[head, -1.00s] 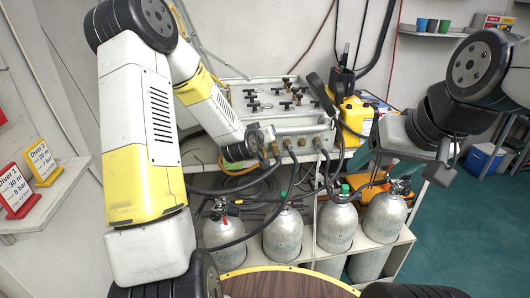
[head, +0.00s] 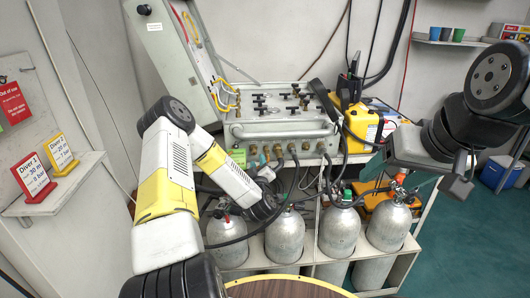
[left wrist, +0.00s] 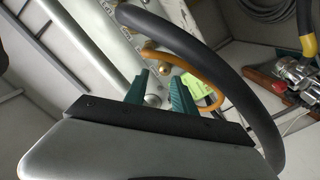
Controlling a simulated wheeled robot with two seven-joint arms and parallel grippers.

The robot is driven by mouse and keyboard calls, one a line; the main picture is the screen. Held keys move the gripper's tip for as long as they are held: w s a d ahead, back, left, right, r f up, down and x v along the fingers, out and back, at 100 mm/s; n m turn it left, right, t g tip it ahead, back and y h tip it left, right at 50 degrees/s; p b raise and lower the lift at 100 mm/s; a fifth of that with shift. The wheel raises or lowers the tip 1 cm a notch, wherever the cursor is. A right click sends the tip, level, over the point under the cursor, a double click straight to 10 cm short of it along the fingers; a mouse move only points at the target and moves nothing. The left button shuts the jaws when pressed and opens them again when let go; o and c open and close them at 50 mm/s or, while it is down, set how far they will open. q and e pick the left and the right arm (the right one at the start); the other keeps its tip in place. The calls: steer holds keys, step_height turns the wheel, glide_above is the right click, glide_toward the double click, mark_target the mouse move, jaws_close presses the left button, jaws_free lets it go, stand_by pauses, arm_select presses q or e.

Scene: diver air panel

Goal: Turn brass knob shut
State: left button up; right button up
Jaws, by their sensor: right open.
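The grey valve panel (head: 285,130) stands at the back centre, with black T-handles on top and brass fittings (head: 278,149) along its lower front. I cannot tell which brass part is the task's knob. My left gripper (head: 266,172) is below the panel's front, among hoses, its fingers hardly visible in the head view. In the left wrist view its green fingers (left wrist: 160,94) are apart, with a small round pale part seen in the gap; I see nothing gripped. A brass fitting (left wrist: 163,69) shows just beyond them. My right gripper (head: 408,164) is at the right, above the rightmost cylinder; its fingers are unclear.
Several silver cylinders (head: 285,237) stand in a white rack below the panel. A thick black hose (left wrist: 225,65) arches across the left wrist view, close to the gripper. A yellow case (head: 359,122) is right of the panel. A sign shelf (head: 55,190) is at left.

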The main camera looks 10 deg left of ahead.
mark_target(254, 154)
arm_select(q)
steer(key=shift+n+y, duration=0.3)
steer(key=x, duration=0.7)
steer(key=shift+w+a+f, duration=0.1)
steer(key=shift+a+f, duration=0.2)
steer(key=shift+a, duration=0.15)
jaws_close()
